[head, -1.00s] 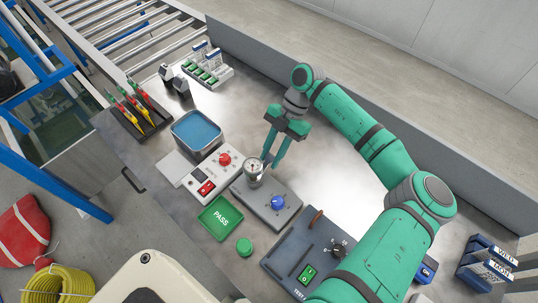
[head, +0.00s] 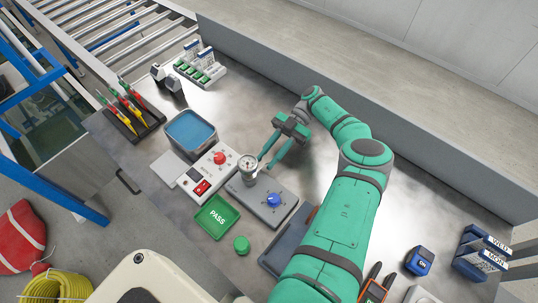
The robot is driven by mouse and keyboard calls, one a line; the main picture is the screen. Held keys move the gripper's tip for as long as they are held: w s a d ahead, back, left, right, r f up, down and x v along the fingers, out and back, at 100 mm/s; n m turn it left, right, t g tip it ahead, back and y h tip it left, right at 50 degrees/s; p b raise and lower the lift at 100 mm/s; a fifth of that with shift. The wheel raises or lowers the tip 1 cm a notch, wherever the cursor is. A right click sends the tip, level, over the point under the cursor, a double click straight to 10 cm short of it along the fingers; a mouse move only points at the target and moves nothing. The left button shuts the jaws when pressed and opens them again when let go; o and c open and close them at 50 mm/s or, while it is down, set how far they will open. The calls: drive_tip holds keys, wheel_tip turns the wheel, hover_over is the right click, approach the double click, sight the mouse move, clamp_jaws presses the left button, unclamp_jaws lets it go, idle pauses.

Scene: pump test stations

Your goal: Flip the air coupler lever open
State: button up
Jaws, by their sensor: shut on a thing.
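My gripper (head: 266,164) points down and left, with its fingertips close to the right side of a round dial gauge (head: 248,163). The gauge stands upright at the back left of a grey station box (head: 262,199) with a blue knob (head: 273,200). The two green fingers are shut on a small part beside the gauge. That part is too small and covered to make out. I cannot clearly pick out the air coupler lever, nor tell whether it is open or closed.
A white control box (head: 208,173) with red controls adjoins on the left, with a blue-filled tray (head: 190,133) behind it.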

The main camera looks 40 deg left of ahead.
drive_tip(key=shift+s+f, duration=0.1)
drive_tip(key=shift+f, duration=0.1)
idle(0.4)
drive_tip(key=o, duration=1.1)
drive_tip(key=shift+c, duration=0.2)
drive_tip(key=shift+r, duration=0.2)
